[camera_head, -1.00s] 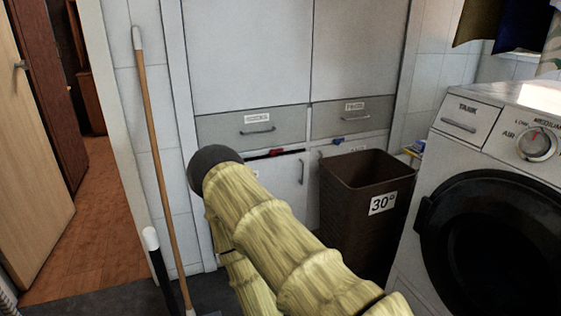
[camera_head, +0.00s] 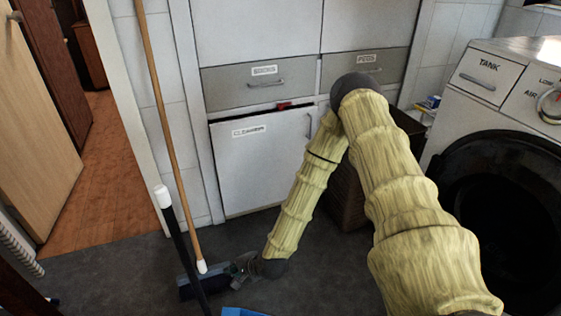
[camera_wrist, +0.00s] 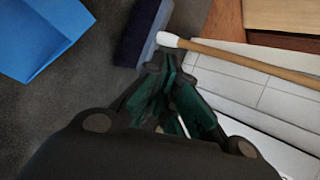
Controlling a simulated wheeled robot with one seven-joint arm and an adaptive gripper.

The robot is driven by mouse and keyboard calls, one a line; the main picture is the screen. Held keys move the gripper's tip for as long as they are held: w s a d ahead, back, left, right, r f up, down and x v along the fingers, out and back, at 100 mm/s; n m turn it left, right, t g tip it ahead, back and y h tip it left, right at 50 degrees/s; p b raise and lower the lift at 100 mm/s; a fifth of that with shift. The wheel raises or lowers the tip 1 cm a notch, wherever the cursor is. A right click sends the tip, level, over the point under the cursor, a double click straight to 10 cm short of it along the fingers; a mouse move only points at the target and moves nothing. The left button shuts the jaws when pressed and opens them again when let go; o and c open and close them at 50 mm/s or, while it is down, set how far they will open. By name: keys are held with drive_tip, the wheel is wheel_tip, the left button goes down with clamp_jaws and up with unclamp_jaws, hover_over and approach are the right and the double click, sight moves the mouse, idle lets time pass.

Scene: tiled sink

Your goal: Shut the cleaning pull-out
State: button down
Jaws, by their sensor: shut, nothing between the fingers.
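The cleaning pull-out has a white front (camera_head: 262,165) with a label at its upper left and a handle on its right side. It is low in the cabinet, under the grey socks drawer (camera_head: 262,83). A dark gap and something red (camera_head: 285,105) show above its top edge, so it seems to stand a little out. My forearm hides part of its right side. My gripper (camera_head: 236,268) is shut and empty, low over the floor, in front of the pull-out and apart from it. In the wrist view my gripper (camera_wrist: 165,70) points toward the broom head.
A broom (camera_head: 168,120) leans at the left, its dark head (camera_head: 187,288) beside my gripper. A black pole with a white top (camera_head: 180,240) stands nearer. A blue object (camera_wrist: 45,35) lies on the floor. A brown bin (camera_head: 345,195) and a washer or dryer (camera_head: 495,190) stand at the right.

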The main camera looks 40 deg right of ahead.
drive_tip(key=w+d+r+m+t+h, duration=0.1)
drive_tip(key=w+d+r+m+t, duration=0.2)
drive_tip(key=w+d+r+m, duration=0.55)
drive_tip(key=m+t+h+p, duration=0.1)
drive_tip(key=m+t+h, duration=0.55)
drive_tip(key=m, duration=0.65)
approach(278, 119)
drive_tip(key=shift+h, duration=0.25)
drive_tip(key=b+x, duration=0.2)
drive_tip(key=x, duration=0.5)
drive_tip(key=shift+w+b, duration=0.1)
drive_tip(key=shift+b, duration=0.3)
